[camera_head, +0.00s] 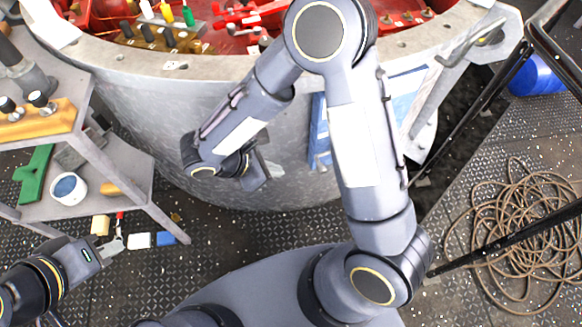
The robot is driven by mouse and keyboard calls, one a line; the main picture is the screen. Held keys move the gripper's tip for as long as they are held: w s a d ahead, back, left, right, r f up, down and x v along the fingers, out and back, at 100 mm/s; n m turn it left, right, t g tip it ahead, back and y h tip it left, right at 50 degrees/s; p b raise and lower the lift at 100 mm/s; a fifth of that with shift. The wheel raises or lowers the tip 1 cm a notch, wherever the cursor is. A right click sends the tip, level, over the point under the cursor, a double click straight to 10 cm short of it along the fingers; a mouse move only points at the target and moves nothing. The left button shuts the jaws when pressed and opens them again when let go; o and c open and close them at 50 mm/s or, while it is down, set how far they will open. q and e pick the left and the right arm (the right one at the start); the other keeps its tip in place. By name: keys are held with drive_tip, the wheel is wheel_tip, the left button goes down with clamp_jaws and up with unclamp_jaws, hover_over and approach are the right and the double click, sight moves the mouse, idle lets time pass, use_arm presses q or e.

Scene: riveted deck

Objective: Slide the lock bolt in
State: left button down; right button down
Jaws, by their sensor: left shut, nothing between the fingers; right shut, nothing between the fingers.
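I cannot tell for sure which part is the lock bolt. A pale metal bar or handle (470,43) sits on the grey bracket at the right of the big round metal vessel (150,105). My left gripper (116,246) is at the lower left, low beside the shelf unit, shut and empty. My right arm rises in front of the vessel, bends at the top and comes back down. Its gripper (262,178) hangs in front of the vessel wall, shut and empty, far from the bar. My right arm hides part of the vessel's rim.
A shelf unit (125,180) with a white cup (67,188) and a green block (34,175) stands at the left. Small blocks lie near my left gripper. Coiled cable (515,235) covers the floor at the right. A blue drum (535,76) and black rails stand at the upper right.

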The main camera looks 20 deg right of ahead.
drive_tip(key=d+r+b+x, duration=0.1)
drive_tip(key=d+b+x, duration=0.1)
drive_tip(key=x, duration=1)
drive_tip(key=shift+r, duration=0.35)
drive_tip(key=shift+d, duration=0.1)
drive_tip(key=d+b, duration=0.1)
drive_tip(key=d, duration=0.6)
drive_tip(key=shift+d, duration=0.2)
drive_tip(key=shift+a, duration=0.15)
